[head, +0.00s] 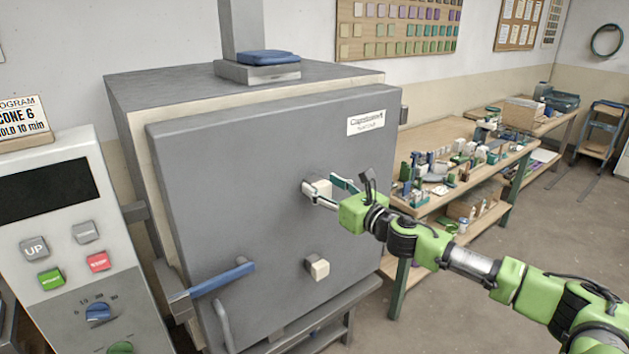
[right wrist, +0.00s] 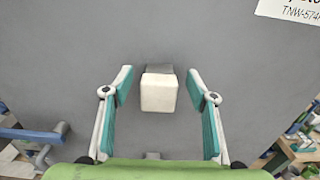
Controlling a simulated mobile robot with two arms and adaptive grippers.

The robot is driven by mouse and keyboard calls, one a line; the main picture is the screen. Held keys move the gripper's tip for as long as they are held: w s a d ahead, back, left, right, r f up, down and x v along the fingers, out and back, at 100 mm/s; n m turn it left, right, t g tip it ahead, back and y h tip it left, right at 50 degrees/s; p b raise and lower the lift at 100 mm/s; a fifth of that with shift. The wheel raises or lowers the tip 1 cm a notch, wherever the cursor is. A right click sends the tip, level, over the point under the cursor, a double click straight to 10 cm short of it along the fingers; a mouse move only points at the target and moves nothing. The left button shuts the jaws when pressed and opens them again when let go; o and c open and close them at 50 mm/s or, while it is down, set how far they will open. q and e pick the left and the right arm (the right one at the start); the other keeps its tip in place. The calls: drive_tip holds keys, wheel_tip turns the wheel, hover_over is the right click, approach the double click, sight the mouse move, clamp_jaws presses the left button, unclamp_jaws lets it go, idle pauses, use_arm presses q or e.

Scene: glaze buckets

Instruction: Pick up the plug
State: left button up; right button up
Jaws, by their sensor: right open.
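A pale, cream-white plug (head: 321,188) sticks out from the grey kiln door (head: 230,170), a little right of its middle. In the right wrist view the same plug (right wrist: 159,93) shows its blunt square end, with a grey collar behind it. My right gripper (head: 325,186) is open in front of the door, with one finger on each side of this plug. In the right wrist view there is a clear gap between the plug and each finger. A second, similar plug (head: 319,268) sits lower on the door. My left gripper is not in view.
A blue door handle (head: 222,281) juts out at the door's lower left. A control panel (head: 60,230) stands at the left. A wooden workbench (head: 425,207) crowded with small pieces is behind my right arm.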

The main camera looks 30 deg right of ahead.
drive_tip(key=shift+w+a, duration=0.15)
drive_tip(key=shift+w, duration=0.7)
drive_tip(key=c, duration=1.3)
drive_tip(key=shift+o, duration=0.2)
